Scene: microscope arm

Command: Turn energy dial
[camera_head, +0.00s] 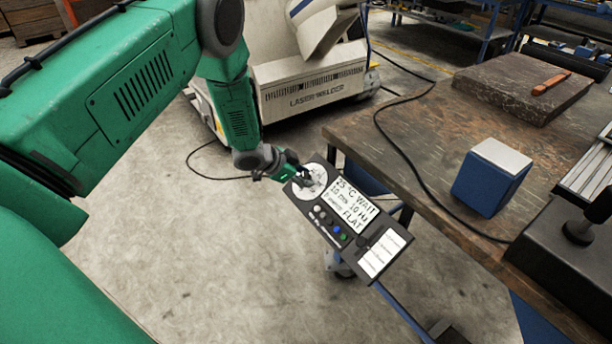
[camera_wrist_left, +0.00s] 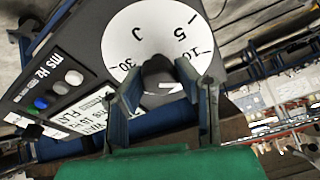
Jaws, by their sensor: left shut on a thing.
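The energy dial is a black knob (camera_wrist_left: 160,76) over a white round scale (camera_wrist_left: 128,42) with numbers and a "J", in the left wrist view. In the head view the white scale (camera_head: 301,186) sits at the upper left end of a dark control panel (camera_head: 349,248) with a screen and coloured buttons. My left gripper (camera_wrist_left: 163,95) has its two fingers on either side of the knob and is shut on it. In the head view the left gripper (camera_head: 305,178) partly hides the dial. My right gripper is not in view.
A workbench (camera_head: 430,135) stands right of the panel, with a blue and white block (camera_head: 491,177) and a dark slab (camera_head: 522,88) on it. The laser welder (camera_head: 312,85) stands behind. A black cable (camera_head: 405,158) runs over the bench. Open floor lies left of the panel.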

